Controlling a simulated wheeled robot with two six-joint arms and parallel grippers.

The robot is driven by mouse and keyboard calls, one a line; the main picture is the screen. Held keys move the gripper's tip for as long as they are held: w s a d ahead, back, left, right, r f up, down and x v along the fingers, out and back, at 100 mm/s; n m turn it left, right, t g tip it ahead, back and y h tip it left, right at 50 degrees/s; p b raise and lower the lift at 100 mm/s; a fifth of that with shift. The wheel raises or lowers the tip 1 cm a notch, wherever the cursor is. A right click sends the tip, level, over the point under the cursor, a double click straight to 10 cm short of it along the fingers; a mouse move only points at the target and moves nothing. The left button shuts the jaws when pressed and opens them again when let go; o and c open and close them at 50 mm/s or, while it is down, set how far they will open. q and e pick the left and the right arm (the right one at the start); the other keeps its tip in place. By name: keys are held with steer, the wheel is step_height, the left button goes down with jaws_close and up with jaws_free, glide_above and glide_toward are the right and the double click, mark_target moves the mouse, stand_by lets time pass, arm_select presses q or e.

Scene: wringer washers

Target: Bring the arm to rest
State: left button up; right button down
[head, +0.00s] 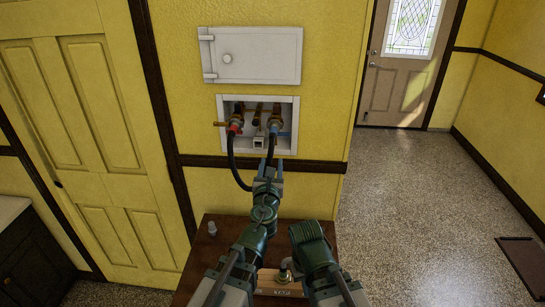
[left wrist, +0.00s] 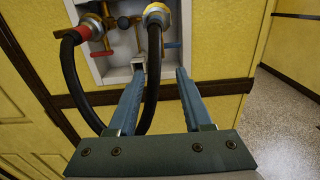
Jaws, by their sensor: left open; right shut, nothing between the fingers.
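A recessed white wall box (head: 292,143) holds a red-marked valve (head: 236,127) and a blue-marked valve (head: 275,129). A black hose (head: 232,160) hangs from the red side and curves right, behind my left gripper (head: 271,163). In the left wrist view, a second black hose length (left wrist: 153,70) hangs from the right connector (left wrist: 157,14) and runs down between the spread fingers of my left gripper (left wrist: 160,88). Those fingers are open; contact with the hose cannot be told. My right gripper (head: 307,234) is low over the table, shut, its fingertips hidden.
A brown wooden table (head: 218,225) stands below the box, with a small grey piece (head: 212,229) and a labelled block (head: 270,282) bearing a metal fitting (head: 285,267). A white panel door (head: 250,55) is above the box. Open speckled floor (head: 410,200) lies right.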

arm_select(q)
steer(key=shift+s, duration=0.15)
steer(key=s+a+f+n+g+y+b, duration=0.2)
steer(key=s+a+f+n+g+y, duration=0.15)
steer(key=f+n, duration=0.5)
steer(key=s+a+f+n+g+y+b, duration=0.15)
steer(key=s+a+f+n+g, duration=0.35)
steer(key=n, duration=0.6)
steer(key=s+d+f+n+g+h+b, duration=0.1)
steer(key=s+d+f+n+g+h, duration=0.1)
steer(key=s+d+f+n+g, duration=0.2)
steer(key=s+d+f+n+g+h+b, duration=0.1)
steer(key=s+d+f+n+g, duration=0.3)
steer(key=s+f+n, duration=0.5)
steer(key=s+f+g, duration=0.1)
steer(key=s, duration=0.3)
steer(key=shift+d+g+h, duration=0.25)
steer(key=shift+g+h, duration=0.1)
steer(key=shift+h, duration=0.05)
steer(key=shift+w, duration=0.1)
